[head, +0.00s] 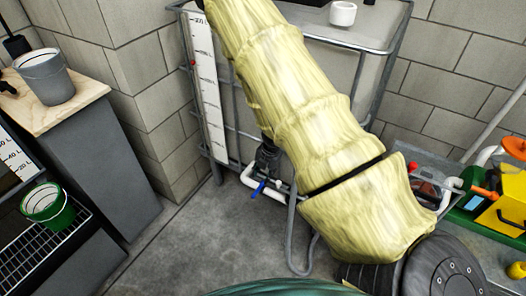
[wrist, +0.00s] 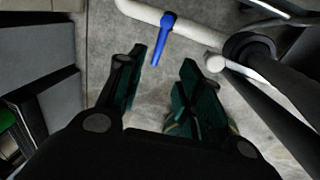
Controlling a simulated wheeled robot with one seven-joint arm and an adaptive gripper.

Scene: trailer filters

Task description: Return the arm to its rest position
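My gripper (wrist: 160,75) is open in the wrist view, with its two dark green-padded fingers apart and nothing between them. Beyond the fingertips is a white pipe (wrist: 145,12) with a blue valve handle (wrist: 165,38); the gripper appears apart from them. In the head view my arm, in a yellowish cover, stretches from the lower right to the top left. The gripper itself is out of the head view. The blue handle (head: 258,189) and white pipe (head: 250,178) show beside the arm, low on the caged tank.
The caged tank (head: 215,90) stands behind my arm, with a white cup (head: 343,13) on top. At left, a bench (head: 90,108) bears a grey bucket (head: 45,77); a green bucket (head: 48,206) sits on a grate. Equipment with an orange knob (head: 514,147) is at right. Floor (head: 190,245) is clear at centre-left.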

